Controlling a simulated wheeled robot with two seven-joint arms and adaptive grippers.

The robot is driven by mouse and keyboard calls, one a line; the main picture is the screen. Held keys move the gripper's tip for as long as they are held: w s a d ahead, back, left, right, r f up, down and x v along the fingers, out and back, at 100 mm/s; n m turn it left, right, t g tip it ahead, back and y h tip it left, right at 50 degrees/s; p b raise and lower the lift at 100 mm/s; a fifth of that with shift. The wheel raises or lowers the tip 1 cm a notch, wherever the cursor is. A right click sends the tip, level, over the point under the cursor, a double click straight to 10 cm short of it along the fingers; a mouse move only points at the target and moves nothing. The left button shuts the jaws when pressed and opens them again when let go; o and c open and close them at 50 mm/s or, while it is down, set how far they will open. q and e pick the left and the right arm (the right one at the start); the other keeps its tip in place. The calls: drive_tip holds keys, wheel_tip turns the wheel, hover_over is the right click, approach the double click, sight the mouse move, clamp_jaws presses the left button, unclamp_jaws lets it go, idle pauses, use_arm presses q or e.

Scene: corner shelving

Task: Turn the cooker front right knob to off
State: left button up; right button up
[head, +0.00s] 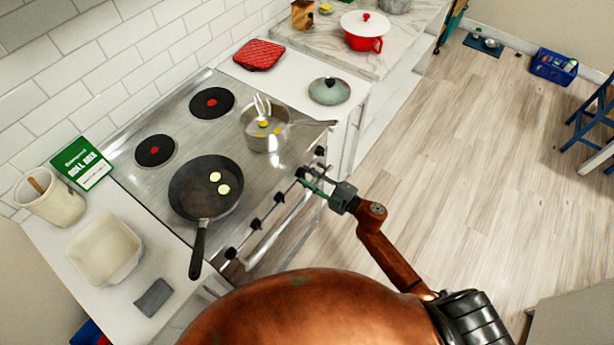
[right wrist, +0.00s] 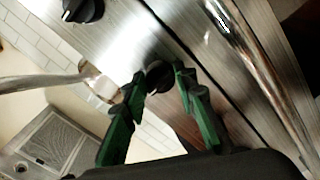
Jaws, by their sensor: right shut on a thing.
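The cooker (head: 150,192) has a brushed steel top and a row of black knobs along its front panel. My right gripper (head: 306,180) reaches that panel from the right, at a black knob (head: 300,171) near the right end of the row. In the right wrist view, the green fingers of my right gripper (right wrist: 159,82) stand on either side of a round black knob (right wrist: 157,74) and are shut on it. The fingers partly hide the knob, and its pointer mark cannot be read. My left gripper is not in view.
A black frying pan (head: 190,207) holds two green slices. An oven rail (right wrist: 245,50) runs beside the knob panel.

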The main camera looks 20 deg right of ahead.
drive_tip(key=shift+f, duration=0.1)
drive_tip(key=o, duration=1.2)
drive_tip(key=shift+c, duration=0.2)
drive_tip(key=v, duration=1.2)
drive_tip(key=shift+d, duration=0.1)
